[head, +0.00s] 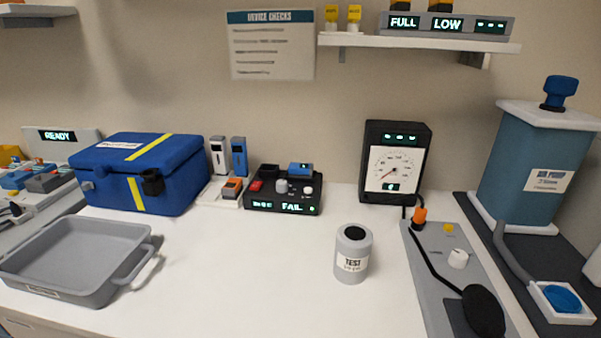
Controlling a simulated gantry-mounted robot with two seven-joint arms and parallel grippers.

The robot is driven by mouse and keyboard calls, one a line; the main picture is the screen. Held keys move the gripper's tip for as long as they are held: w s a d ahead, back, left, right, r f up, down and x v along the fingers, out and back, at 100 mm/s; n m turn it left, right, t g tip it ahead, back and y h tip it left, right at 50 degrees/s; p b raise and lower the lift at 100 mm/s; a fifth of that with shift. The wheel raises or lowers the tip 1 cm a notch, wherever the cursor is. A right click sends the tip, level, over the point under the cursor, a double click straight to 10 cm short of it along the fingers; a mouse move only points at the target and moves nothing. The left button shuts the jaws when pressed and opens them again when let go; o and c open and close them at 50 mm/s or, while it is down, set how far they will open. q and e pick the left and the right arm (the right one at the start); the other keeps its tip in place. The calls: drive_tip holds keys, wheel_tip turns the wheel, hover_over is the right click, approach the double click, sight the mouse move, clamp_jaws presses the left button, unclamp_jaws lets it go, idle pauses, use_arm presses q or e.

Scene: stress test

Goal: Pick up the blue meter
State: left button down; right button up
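Two small blue devices could be the blue meter, and I cannot tell which. One blue device (301,169) with a small lit display sits on top of a black unit (284,203) reading FAIL. A taller blue device (239,157) stands upright in a white rack (222,200), beside a white-grey device (219,155) and behind an orange-and-grey device (232,187). Neither of my grippers is in view.
A blue case (137,172) stands left of the rack, with a grey tray (72,258) in front. A TEST canister (352,254), a gauge (395,163), a grey panel (440,270) and an air pump (543,160) stand right. The front centre is clear.

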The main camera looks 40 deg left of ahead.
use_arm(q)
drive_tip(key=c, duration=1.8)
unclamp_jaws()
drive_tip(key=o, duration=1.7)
